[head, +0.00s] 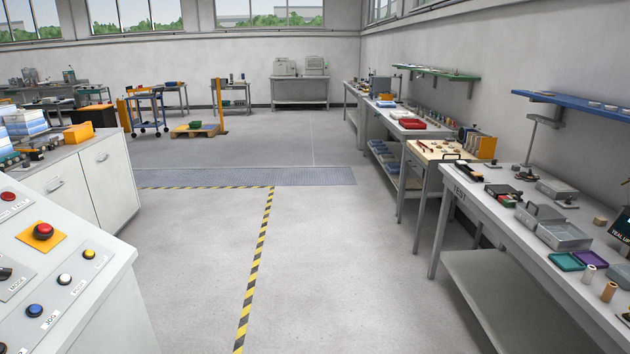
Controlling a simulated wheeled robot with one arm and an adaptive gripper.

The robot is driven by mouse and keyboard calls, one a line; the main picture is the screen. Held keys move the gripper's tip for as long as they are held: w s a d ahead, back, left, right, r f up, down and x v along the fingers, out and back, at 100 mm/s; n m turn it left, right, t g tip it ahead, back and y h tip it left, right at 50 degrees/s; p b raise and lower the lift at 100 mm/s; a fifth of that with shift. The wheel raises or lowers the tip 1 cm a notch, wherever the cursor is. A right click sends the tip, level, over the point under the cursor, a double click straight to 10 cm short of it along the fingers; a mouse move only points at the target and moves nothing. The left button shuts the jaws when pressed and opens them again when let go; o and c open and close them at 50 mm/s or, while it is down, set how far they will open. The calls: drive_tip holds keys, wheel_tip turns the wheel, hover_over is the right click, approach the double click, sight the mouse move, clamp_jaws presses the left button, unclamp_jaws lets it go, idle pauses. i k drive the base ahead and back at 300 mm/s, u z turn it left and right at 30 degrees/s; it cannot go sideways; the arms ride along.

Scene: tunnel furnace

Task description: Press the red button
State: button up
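A control console (110,285) with a sloped panel stands at the lower left of the head view. A large red mushroom button (43,231) sits on an orange square plate on that panel. A smaller, flat red button (8,196) is above and to its left, near the picture's left edge. A yellow button (89,254), a white button (64,279) and a blue button (35,310) run along the panel's right side. My gripper is not in view. The panel is partly cut off by the left and bottom edges.
A white cabinet (92,190) with items on top stands behind the console. Open floor (340,260) fills the middle, crossed by a yellow-black stripe (256,258).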

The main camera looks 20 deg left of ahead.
sight(43, 228)
drive_tip(key=u, duration=0.25)
drive_tip(key=i, duration=1.8)
drive_tip(key=u, duration=1.2)
drive_tip(key=i, duration=1.05)
drive_tip(key=u, duration=1.8)
drive_tip(key=i, duration=0.7)
drive_tip(key=u, duration=0.45)
